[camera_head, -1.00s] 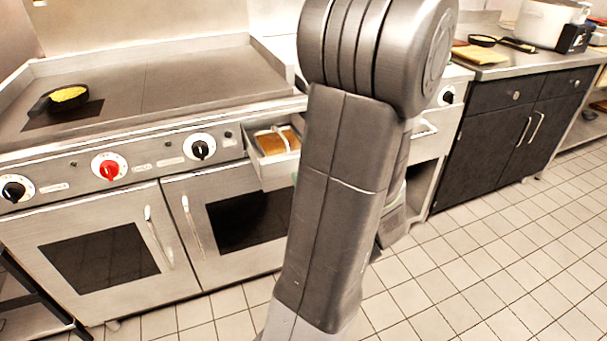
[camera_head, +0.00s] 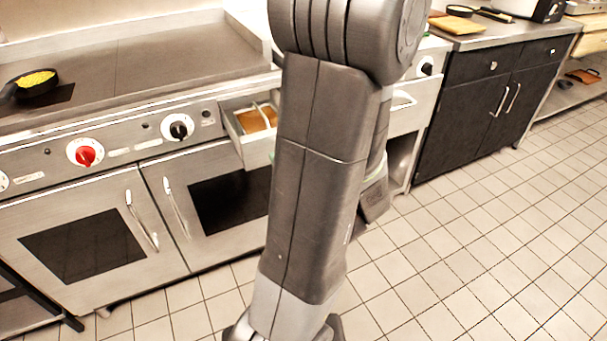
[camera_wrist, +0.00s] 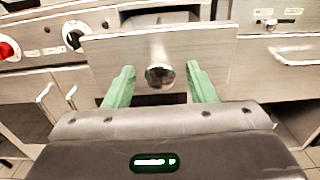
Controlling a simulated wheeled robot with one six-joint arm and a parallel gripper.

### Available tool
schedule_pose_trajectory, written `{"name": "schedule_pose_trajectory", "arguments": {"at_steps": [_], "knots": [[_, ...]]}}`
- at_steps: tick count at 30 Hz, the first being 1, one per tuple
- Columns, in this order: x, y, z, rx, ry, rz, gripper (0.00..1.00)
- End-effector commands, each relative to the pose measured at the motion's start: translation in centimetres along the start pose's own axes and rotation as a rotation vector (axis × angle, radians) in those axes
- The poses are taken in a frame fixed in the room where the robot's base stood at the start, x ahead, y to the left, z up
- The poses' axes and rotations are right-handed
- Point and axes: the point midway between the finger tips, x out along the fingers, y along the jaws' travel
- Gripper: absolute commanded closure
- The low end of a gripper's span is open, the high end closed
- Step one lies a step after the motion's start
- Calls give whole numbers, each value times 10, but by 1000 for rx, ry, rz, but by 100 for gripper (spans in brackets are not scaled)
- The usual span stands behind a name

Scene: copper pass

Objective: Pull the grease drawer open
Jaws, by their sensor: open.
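The grease drawer (camera_head: 258,154) sticks out of the cooker front, with a brown block or liquid and a light divider visible inside. My arm hides its right part in the head view. In the wrist view, the drawer's steel front (camera_wrist: 110,58) faces me with a round metal knob (camera_wrist: 159,75) at its middle. My gripper (camera_wrist: 160,70) has green fingers, spread apart on either side of the knob with visible gaps. The fingers do not close on it. In the head view my gripper is hidden behind my arm.
The cooker has a red dial (camera_head: 85,153), black dial (camera_head: 178,127) and oven doors with handles below. A pan with yellow food (camera_head: 36,83) sits on the griddle. A dark cabinet (camera_head: 480,105) stands to the right. Tiled floor (camera_head: 480,230) is clear in front.

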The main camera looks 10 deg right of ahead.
Motion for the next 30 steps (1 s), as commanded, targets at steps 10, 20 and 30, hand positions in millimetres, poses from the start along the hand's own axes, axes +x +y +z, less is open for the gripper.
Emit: {"name": "schedule_pose_trajectory", "arguments": {"at_steps": [10,20,30], "knots": [[-43,-1,0,0,1,-6,49],[-83,-1,0,1,0,-6,49],[-119,-1,0,1,1,-4,49]]}}
